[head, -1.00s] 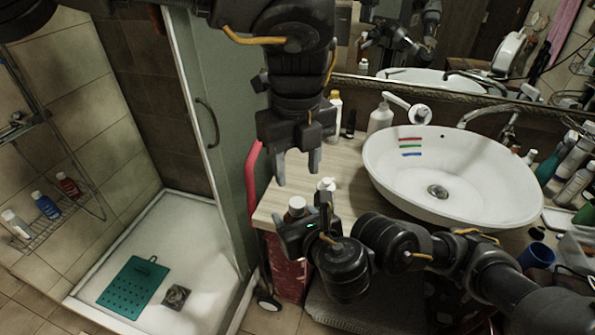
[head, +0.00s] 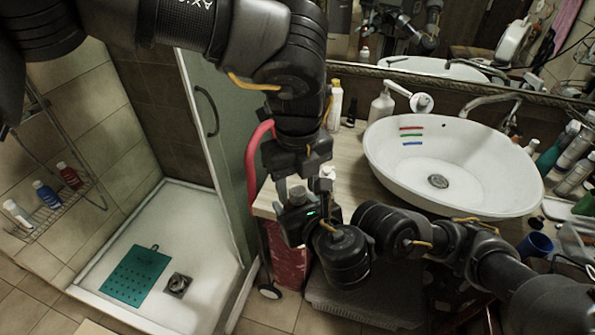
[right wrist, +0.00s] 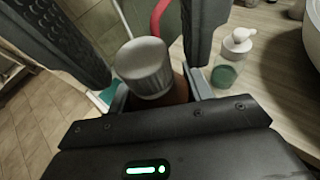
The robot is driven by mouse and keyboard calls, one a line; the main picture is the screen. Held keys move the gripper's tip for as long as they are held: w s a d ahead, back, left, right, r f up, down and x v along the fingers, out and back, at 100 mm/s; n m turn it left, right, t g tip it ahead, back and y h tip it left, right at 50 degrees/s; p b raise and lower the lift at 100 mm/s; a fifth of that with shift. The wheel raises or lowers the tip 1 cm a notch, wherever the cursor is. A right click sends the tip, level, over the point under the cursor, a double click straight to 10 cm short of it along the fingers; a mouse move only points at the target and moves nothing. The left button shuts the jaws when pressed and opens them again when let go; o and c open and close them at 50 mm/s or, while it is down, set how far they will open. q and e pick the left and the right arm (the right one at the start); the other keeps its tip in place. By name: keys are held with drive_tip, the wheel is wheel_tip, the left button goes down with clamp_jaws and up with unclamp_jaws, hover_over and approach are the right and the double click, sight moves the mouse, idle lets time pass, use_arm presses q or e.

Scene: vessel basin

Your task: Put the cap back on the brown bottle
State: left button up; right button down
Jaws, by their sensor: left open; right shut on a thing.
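The brown bottle (right wrist: 181,88) stands upright in my right gripper (right wrist: 158,92), which is shut on its body. A pale ribbed cap (right wrist: 147,66) sits on top of the bottle in the right wrist view. In the head view the cap (head: 297,191) shows just above my right gripper (head: 306,212). My left gripper (head: 300,176) points down, open, directly above the cap and close to it. Its fingertips are hard to make out there, and I cannot tell whether they touch the cap. Most of the bottle is hidden in the head view.
A pump dispenser (right wrist: 232,60) with green liquid stands close to the right of the bottle on the wooden counter (right wrist: 270,85). The white basin (head: 480,170) is to the right. The glass shower door (head: 225,150) and a red tube (head: 251,180) are close on the left.

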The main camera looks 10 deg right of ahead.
use_arm(q)
drive_tip(key=shift+f, duration=0.15)
clamp_jaws()
drive_tip(key=m, duration=0.6)
idle(0.4)
drive_tip(key=shift+o, duration=0.3)
unclamp_jaws()
